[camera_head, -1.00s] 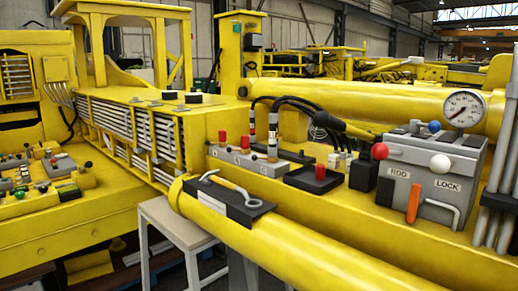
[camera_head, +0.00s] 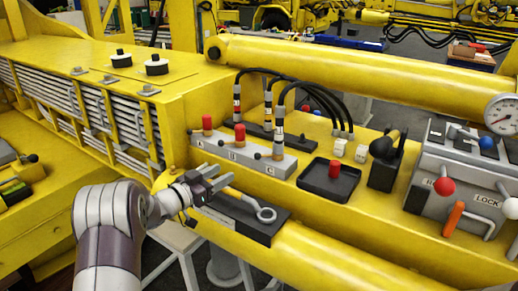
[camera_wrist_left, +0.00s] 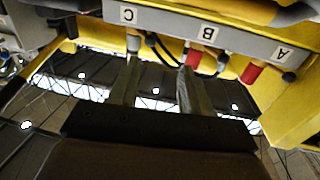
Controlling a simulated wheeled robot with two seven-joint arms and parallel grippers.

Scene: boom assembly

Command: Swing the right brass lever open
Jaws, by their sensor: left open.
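The grey valve block (camera_head: 225,150) carries red caps and short levers with dark knobs. The rightmost lever (camera_head: 259,156) stands at the block's right end; its brass colour is too small to make out. In the left wrist view, the block (camera_wrist_left: 170,27) appears upside down with labels C, B and A, and a dark knob (camera_wrist_left: 133,43) shows by C. My left gripper (camera_head: 223,175) is open and empty, just in front of and below the block, apart from the levers. In the left wrist view its two fingers (camera_wrist_left: 159,72) point toward the block between C and B. My right gripper is not in view.
A ring-ended wrench (camera_head: 245,202) lies on a black pad beside the gripper. Black hoses (camera_head: 300,88) arch behind the block. A black tray with a red knob (camera_head: 334,170) and a grey control box (camera_head: 465,165) stand to the right. A yellow cylinder (camera_head: 350,75) runs behind.

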